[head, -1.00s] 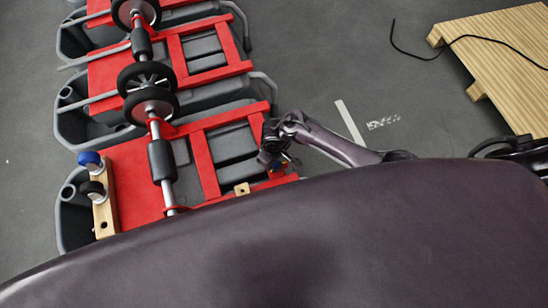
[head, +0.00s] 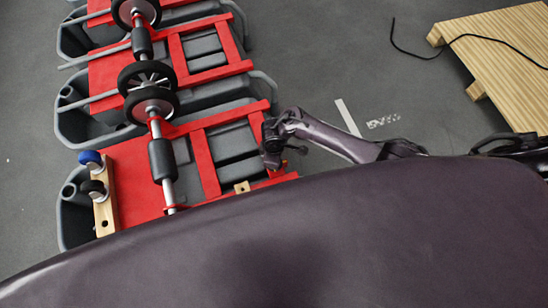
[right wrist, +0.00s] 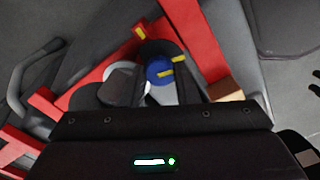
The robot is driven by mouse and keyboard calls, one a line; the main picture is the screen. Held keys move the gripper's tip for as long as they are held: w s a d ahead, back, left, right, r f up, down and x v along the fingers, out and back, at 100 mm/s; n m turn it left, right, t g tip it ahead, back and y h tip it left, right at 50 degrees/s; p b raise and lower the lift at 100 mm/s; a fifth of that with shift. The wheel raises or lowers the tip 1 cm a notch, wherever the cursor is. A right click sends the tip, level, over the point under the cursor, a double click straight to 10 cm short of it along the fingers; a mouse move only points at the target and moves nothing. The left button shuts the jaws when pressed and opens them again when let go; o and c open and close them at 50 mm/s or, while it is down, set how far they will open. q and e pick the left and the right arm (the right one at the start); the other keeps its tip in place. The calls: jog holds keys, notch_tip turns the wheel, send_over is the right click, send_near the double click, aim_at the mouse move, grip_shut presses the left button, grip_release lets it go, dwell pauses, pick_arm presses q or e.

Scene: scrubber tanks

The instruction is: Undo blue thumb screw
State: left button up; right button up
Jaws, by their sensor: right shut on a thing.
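The blue thumb screw (right wrist: 158,70), with a yellow mark on it, shows in the right wrist view near a red frame bar (right wrist: 193,38). My right gripper (right wrist: 150,78) is shut on it, with dark fingers around the blue head. In the head view my right gripper (head: 271,162) is at the right end of the nearest red frame (head: 205,160); it hides the screw there. My left gripper is not in view.
Several grey tanks with red frames and black wheels (head: 148,78) line up at left. A wooden block (head: 104,208) carries a blue-capped part (head: 90,158). A wooden pallet (head: 500,60) stands at top right. Grey floor lies open between them.

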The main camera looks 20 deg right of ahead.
jog(key=shift+s+d+f, duration=0.1)
jog(key=shift+s+f, duration=0.1)
jog(key=o, duration=1)
jog(key=shift+w, duration=0.1)
jog(key=shift+r, duration=0.1)
